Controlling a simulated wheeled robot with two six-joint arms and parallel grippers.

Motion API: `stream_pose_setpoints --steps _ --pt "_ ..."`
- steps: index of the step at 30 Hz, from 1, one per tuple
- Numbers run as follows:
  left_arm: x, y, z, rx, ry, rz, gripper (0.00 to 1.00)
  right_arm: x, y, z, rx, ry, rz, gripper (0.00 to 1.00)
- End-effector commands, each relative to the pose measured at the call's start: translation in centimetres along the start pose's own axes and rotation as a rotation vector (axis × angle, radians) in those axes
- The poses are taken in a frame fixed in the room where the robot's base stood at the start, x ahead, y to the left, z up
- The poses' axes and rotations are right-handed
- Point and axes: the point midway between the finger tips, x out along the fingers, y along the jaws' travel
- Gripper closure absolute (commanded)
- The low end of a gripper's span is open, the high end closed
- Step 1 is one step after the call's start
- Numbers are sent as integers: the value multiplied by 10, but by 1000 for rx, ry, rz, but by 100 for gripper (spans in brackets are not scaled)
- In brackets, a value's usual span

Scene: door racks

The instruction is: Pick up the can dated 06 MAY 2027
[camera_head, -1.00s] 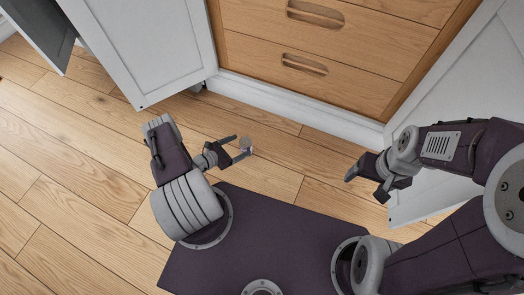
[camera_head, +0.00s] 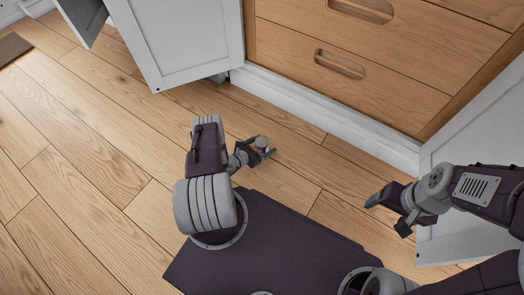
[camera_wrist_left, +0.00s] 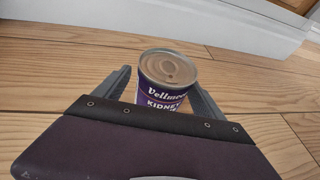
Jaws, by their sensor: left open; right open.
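A can (camera_head: 262,141) with a bare metal lid is between the two fingers of my left gripper (camera_head: 261,149). In the left wrist view the can (camera_wrist_left: 164,92) has a purple label reading "Vellmo…" and "KIDNEY". No date can be read on it. The fingers of the left gripper (camera_wrist_left: 160,80) are open, one on each side of the can. The can's lower part is hidden behind the gripper body, so I cannot tell whether it touches the floor. My right gripper (camera_head: 386,213) is open and empty at the right, near a white panel.
A wooden drawer unit (camera_head: 375,75) with a white base strip (camera_head: 320,113) stands behind the can. An open white door (camera_head: 180,40) is at the upper left, and a white panel (camera_head: 465,235) is at the right. The wooden floor (camera_head: 80,180) at the left is clear.

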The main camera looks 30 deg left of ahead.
Motion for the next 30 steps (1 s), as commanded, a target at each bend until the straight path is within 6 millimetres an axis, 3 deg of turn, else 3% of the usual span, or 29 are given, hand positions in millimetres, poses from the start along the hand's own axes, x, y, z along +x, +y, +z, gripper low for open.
stream_pose_setpoints --steps 1,3,11,19,30 --pt "10 -1 -6 4 -1 -3 20 12 0 1 0 0 0 24" --pt "17 -1 -4 2 -1 -3 20 15 0 2 0 0 0 24" --pt "18 0 0 -1 0 0 23 13 0 1 0 0 0 24" --pt "18 0 0 -1 1 -1 98 13 0 1 0 0 0 24" --pt "14 0 10 0 -1 -1 100 2 0 0 0 0 0 24"
